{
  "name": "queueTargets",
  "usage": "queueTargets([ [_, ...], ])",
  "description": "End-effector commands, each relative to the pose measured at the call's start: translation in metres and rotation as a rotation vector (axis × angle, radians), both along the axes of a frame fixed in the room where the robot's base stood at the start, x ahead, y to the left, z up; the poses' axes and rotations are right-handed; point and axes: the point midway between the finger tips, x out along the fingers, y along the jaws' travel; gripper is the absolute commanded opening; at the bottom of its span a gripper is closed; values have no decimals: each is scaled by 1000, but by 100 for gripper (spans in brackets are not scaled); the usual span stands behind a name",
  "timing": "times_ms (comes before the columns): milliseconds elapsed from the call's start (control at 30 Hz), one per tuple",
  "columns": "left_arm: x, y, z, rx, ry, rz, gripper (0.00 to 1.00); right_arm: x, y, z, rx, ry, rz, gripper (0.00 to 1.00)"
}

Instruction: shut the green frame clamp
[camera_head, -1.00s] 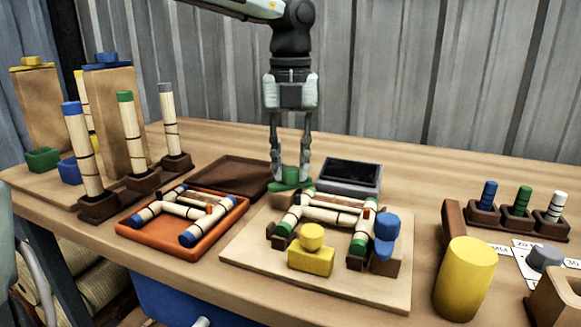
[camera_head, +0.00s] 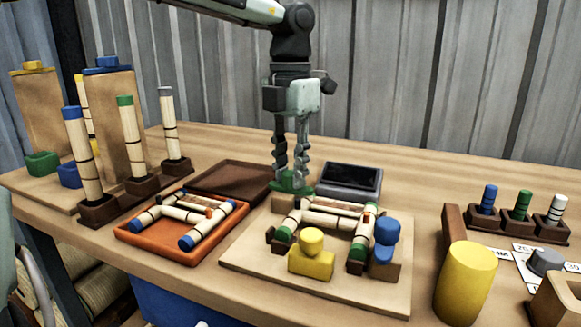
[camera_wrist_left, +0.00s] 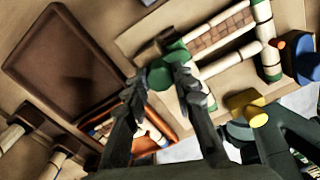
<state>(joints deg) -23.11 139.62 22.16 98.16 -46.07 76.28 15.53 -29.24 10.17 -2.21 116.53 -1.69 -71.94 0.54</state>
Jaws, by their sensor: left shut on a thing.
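The green frame clamp (camera_head: 291,187) sits at the back left corner of the pale frame board (camera_head: 237,252). My left gripper (camera_head: 292,176) reaches down from above with its fingers closed about the green clamp's upper part. In the left wrist view the green clamp (camera_wrist_left: 165,72) shows between the fingertips (camera_wrist_left: 162,80), partly covered by them. A brown block (camera_head: 283,202) stands just in front of the green clamp. The light rattan frame with green bands (camera_head: 330,218) lies on the board. My right gripper is not in view.
A yellow clamp (camera_head: 311,262) and a blue clamp (camera_head: 386,235) stand on the board's front and right. An orange tray (camera_head: 160,252) with rattan pieces is to the left. A dark brown tray (camera_head: 232,180) and a grey screen device (camera_head: 350,178) flank the gripper.

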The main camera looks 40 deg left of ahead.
Motion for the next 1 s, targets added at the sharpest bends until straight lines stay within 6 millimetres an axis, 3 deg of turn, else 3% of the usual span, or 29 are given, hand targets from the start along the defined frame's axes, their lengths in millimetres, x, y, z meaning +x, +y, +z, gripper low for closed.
queueTargets([
  [633, 0, 0, 0, 1, 2, -47, 0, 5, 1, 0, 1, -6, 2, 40],
  [667, 0, 0, 0, 1, 2, -47, 29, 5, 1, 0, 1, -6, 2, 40],
  [700, 0, 0, 0, 1, 2, -47, 34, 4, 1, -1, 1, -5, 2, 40],
  [800, 0, 0, 0, 1, 1, -47, 46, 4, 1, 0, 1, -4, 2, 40],
  [1000, 0, 0, 0, 0, 1, -46, 46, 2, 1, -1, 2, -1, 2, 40],
])
